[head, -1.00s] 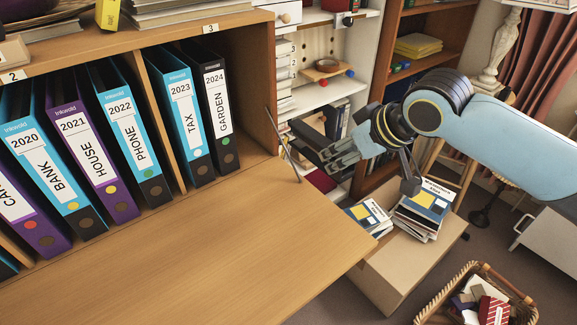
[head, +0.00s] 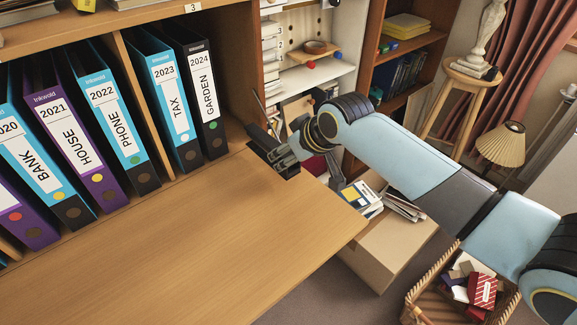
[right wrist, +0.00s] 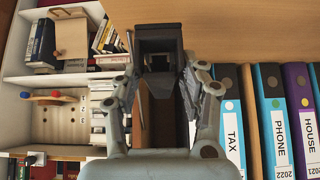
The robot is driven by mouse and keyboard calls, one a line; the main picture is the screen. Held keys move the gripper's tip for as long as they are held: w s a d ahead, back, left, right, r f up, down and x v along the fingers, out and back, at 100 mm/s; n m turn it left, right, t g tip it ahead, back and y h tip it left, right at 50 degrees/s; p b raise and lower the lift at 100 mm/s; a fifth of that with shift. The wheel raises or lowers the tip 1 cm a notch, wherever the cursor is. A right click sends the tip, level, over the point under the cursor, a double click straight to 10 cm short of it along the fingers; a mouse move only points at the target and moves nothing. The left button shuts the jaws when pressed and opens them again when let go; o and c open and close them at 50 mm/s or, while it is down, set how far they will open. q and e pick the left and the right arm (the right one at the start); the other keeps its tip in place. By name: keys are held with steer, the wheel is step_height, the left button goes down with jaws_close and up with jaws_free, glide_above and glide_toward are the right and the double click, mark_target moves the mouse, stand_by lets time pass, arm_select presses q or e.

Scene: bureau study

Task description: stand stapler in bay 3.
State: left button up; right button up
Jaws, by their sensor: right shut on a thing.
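My right gripper (head: 283,155) is at the right end of the fold-down desk flap, just in front of bay 3. It is shut on a dark, blocky thing, which looks like the stapler (right wrist: 160,45), between its fingers in the right wrist view. In the head view the dark stapler (head: 262,137) points toward the bay opening and is partly hidden by the fingers. Bay 3, under the number 3 label (head: 192,8), holds the blue TAX binder (head: 170,105) and the black GARDEN binder (head: 204,95). A gap lies right of GARDEN. My left gripper is not in view.
The wooden flap (head: 190,235) is bare. A thin stay (head: 258,98) stands by the bay's right wall. Bookshelves (head: 340,75) are behind my arm. A cardboard box (head: 385,250) with magazines and a wicker basket (head: 425,305) stand below right.

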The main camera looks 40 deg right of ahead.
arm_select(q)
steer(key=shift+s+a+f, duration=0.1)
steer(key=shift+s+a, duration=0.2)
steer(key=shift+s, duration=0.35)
arm_select(e)
steer(key=shift+f, duration=1.65)
steer(key=shift+f, duration=0.1)
steer(key=o, duration=1.3)
steer(key=shift+s, duration=0.1)
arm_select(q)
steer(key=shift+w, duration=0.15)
arm_select(e)
steer(key=shift+s+r, duration=0.2)
steer(key=shift+r, duration=0.1)
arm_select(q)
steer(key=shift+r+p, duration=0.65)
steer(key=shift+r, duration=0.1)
arm_select(e)
steer(key=v, duration=1.1)
steer(key=shift+r, duration=0.2)
steer(key=shift+s, duration=0.1)
